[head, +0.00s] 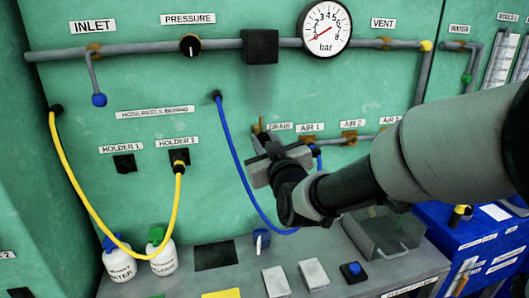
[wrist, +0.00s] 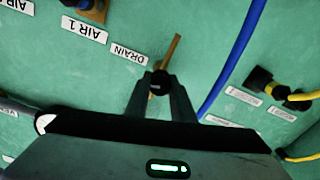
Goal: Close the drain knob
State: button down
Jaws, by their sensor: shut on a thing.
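My gripper (wrist: 160,90) is shut on the knob, one finger on each side. In the head view my gripper (head: 261,142) is at the panel, left of and below the DRAIN label (head: 279,126). There the gripper hides the knob, and only the brass bar's upper end (head: 258,126) shows.
The AIR 1 label (head: 311,127) and AIR 2 valve (head: 350,135) are to the right. A blue hose (head: 234,155) hangs close on the left, and a yellow hose (head: 80,190) farther left. A counter (head: 335,270) with bottles (head: 163,258) and a clear box (head: 385,235) lies below.

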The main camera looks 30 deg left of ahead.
jog(key=n+b, duration=0.3)
jog(key=b, duration=0.2)
jog(key=shift+f+n, duration=0.3)
jog(key=shift+n, duration=0.1)
jog(key=n+b, duration=0.3)
jog(key=b, duration=0.1)
jog(key=shift+s+n, duration=0.1)
jog(key=shift+n, duration=0.2)
jog(key=n+b, duration=0.2)
jog(key=n, duration=0.2)
jog(key=shift+r+b, duration=0.15)
jog(key=shift+b, duration=0.25)
jog(key=shift+r+n+b, duration=0.1)
jog(key=shift+n+b, duration=0.45)
jog(key=shift+n, duration=1.15)
jog(key=c, duration=1.5)
grip_release()
jog(key=shift+a, duration=0.1)
jog(key=shift+c, duration=0.2)
jog(key=p+v, duration=0.1)
jog(key=v, duration=1.6)
